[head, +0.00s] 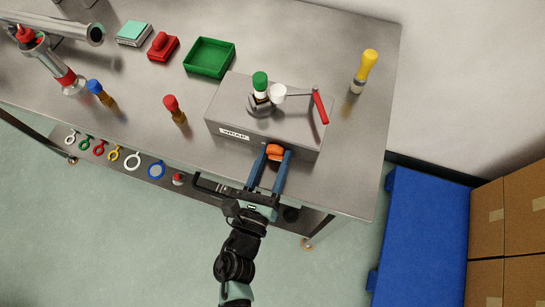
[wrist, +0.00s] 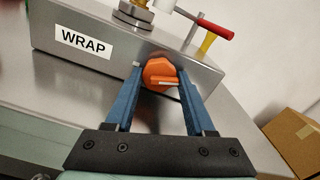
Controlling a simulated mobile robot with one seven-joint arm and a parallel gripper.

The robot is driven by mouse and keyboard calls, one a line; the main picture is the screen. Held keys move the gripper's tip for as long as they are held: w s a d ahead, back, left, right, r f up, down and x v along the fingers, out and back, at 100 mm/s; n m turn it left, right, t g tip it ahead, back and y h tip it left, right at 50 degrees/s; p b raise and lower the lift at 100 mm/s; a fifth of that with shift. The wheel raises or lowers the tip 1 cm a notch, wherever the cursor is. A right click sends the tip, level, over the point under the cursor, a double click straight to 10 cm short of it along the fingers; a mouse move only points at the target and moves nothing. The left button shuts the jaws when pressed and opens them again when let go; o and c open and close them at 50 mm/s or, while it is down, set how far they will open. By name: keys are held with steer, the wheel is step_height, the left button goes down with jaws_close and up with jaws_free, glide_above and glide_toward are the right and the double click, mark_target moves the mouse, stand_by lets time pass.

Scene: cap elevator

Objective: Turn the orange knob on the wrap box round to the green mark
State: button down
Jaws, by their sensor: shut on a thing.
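The wrap box (head: 225,104) is a grey metal box with a WRAP label, standing near the right end of the steel table. Its orange knob (head: 274,152) is on the front face, and it shows larger in the wrist view (wrist: 159,73), with a light pointer bar (wrist: 164,82) lying nearly level and tilted slightly. My gripper (head: 272,156) reaches in from the front, its two blue fingers on either side of the knob and shut on it. In the wrist view the fingers (wrist: 160,80) flank the knob. I cannot make out the green mark in either view.
On the box are a green-capped fitting (head: 260,82), a white round part (head: 278,93) and a red-handled lever (head: 320,106). A yellow-handled tool (head: 366,68) stands to the right, a green tray (head: 209,57) behind. A blue platform (head: 422,240) and cartons (head: 487,217) are on the floor at right.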

steer(key=shift+a, duration=0.1)
steer(key=m+b, duration=0.3)
steer(key=m, duration=0.2)
steer(key=shift+a+f+m, duration=0.1)
steer(key=shift+f+m, duration=0.05)
steer(key=shift+m, duration=0.15)
steer(key=m+b, duration=0.3)
steer(key=shift+m, duration=0.4)
steer(key=shift+m+b, duration=0.35)
steer(key=shift+m, duration=0.35)
steer(key=shift+r, duration=0.2)
steer(key=shift+c, duration=1.5)
jaws_free()
